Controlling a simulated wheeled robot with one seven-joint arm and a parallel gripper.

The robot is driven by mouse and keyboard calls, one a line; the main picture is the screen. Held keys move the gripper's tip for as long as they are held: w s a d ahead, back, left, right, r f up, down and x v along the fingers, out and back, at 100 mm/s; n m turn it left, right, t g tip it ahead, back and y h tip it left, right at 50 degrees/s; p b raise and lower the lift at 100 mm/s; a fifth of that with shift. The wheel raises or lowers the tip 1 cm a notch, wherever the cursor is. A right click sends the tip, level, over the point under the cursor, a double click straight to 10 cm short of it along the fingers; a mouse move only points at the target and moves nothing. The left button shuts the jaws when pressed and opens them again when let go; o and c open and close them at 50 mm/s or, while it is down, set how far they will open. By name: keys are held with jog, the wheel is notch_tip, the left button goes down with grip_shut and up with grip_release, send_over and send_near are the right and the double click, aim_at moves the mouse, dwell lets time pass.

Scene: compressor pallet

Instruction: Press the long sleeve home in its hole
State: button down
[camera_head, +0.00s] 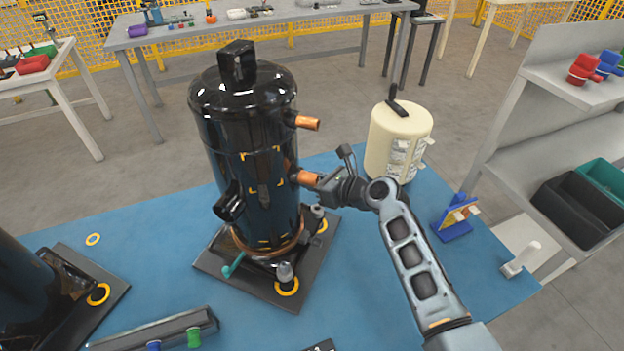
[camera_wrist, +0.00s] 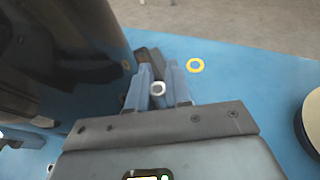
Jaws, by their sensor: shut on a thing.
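The black compressor (camera_head: 240,140) stands on a dark base plate (camera_head: 222,268); it fills the left of the wrist view (camera_wrist: 60,60). My gripper (camera_head: 318,207) is low at the plate's right corner, beside the compressor. In the wrist view, my gripper (camera_wrist: 158,92) is closed around the long sleeve (camera_wrist: 158,88), whose pale round top end faces the camera. The sleeve's lower end and the hole are hidden by the fingers, so I cannot tell how deep it sits. A yellow ring (camera_head: 322,227) marks that corner.
Copper pipes (camera_head: 308,179) stick out close to my wrist. A cream tank (camera_head: 399,135) stands behind right. A blue stand (camera_head: 455,220) is on the mat at right. A loose yellow ring (camera_wrist: 195,65) lies on the blue mat.

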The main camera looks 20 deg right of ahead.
aim_at(313, 206)
jog(key=shift+d+f+b, duration=0.1)
jog(key=shift+f+b, duration=1.95)
jog(key=shift+f, duration=0.8)
jog(key=shift+p, duration=0.8)
jog(key=shift+f+b, duration=1.05)
jog(key=shift+f, duration=0.3)
jog(key=c, duration=1)
grip_release()
jog(key=shift+s, duration=0.1)
jog(key=shift+p+v, duration=0.35)
jog(key=shift+v, duration=3.55)
jog(key=shift+d, duration=0.1)
